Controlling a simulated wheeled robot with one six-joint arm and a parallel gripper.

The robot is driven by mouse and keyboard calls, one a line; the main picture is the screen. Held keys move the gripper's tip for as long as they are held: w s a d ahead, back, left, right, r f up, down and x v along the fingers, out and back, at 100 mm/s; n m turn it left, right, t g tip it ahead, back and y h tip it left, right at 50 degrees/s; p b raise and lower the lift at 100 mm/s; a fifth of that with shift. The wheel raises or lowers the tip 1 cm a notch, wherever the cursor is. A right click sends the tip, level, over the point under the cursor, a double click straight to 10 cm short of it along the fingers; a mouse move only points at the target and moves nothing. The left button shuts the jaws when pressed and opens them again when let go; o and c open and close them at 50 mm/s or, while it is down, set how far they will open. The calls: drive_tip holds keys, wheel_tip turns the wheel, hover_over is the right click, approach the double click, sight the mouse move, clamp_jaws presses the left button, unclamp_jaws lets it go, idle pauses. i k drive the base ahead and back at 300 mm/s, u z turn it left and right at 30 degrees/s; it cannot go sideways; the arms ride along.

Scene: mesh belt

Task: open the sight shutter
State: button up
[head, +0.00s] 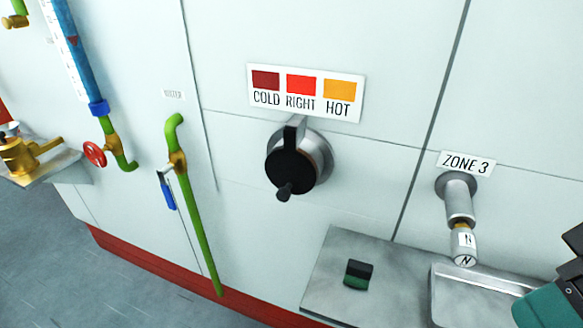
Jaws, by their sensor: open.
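The sight shutter (290,169) is a round black disc on the pale wall panel, below the colour label. It hangs from a dark tab at its top and has a small black knob (284,191) at its lower edge. It lies over most of a round metal sight port (323,150), whose silver ring shows at the top and right. The port's middle is hidden behind the disc. Part of my arm, dark with a teal end, shows at the lower right edge, well apart from the shutter.
A label (306,92) reads COLD, RIGHT, HOT. A metal shelf (335,275) with a black and green block (358,274) and a tray (437,300) projects below right. A ZONE 3 fitting (459,200) sticks out above it. A green pipe (196,230) stands left.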

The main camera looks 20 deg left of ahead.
sight(292, 172)
drive_tip(key=z, duration=1.1)
drive_tip(key=k, duration=0.95)
drive_tip(key=u, duration=1.2)
drive_tip(key=i, duration=0.5)
drive_tip(key=z, duration=0.05)
